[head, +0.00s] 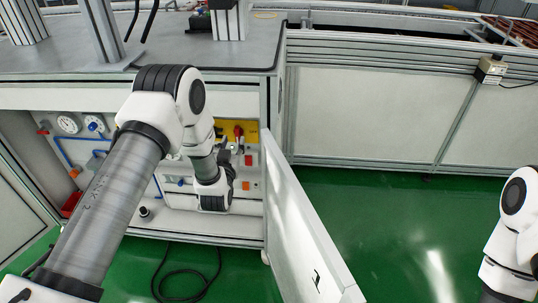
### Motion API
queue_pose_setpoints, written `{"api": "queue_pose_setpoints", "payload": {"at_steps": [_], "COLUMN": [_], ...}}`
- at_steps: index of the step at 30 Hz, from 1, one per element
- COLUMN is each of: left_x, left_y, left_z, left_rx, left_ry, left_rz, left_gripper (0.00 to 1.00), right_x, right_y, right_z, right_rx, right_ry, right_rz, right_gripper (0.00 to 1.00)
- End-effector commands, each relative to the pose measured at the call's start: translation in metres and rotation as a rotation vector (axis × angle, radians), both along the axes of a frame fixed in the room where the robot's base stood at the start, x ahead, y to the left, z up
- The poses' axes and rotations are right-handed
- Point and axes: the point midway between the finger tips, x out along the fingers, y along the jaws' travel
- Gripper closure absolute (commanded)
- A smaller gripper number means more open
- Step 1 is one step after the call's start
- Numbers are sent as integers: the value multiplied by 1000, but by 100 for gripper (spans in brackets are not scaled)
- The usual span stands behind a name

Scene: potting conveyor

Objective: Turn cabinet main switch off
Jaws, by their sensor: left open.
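The cabinet (185,233) under the workbench is open, its white door (298,225) swung out toward me. A red switch handle (238,131) sits on a yellow plate (252,130) at the cabinet's upper right; I take it as the main switch. My left arm reaches into the cabinet, and its dark gripper (230,145) is open just below and left of the red handle. Whether the fingers touch the handle cannot be told. The arm hides part of the panel. My right arm shows at the right edge; its gripper is out of view.
Gauges (68,123), blue tubing (63,151) and small red and orange parts fill the cabinet's left side. The open door stands close to the right of my left arm. A black cable (185,284) lies coiled on the green floor (400,225), which is clear at right.

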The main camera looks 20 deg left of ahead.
Motion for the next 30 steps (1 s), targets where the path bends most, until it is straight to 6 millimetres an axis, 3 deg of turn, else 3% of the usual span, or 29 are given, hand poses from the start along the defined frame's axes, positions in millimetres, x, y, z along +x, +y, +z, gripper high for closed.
{"api": "queue_pose_setpoints", "payload": {"at_steps": [1,4,10,21,29,30], "left_x": [3,4,15,76,81,81], "left_y": [3,5,7,23,24,24], "left_z": [-22,-28,-26,-27,-25,-25], "left_rx": [-2,-3,-4,-4,-4,-4], "left_ry": [-13,-24,-29,-26,-23,-23], "left_rz": [5,9,9,7,7,7], "left_gripper": [58,58,58,58,58,62], "right_x": [0,0,0,0,0,0], "right_y": [0,0,0,0,0,0], "right_z": [-28,-42,-45,-63,-63,-63], "right_rx": [0,0,0,0,0,0], "right_ry": [0,0,0,0,0,0], "right_rz": [1,1,1,1,1,1], "right_gripper": [100,100,100,100,100,100]}}
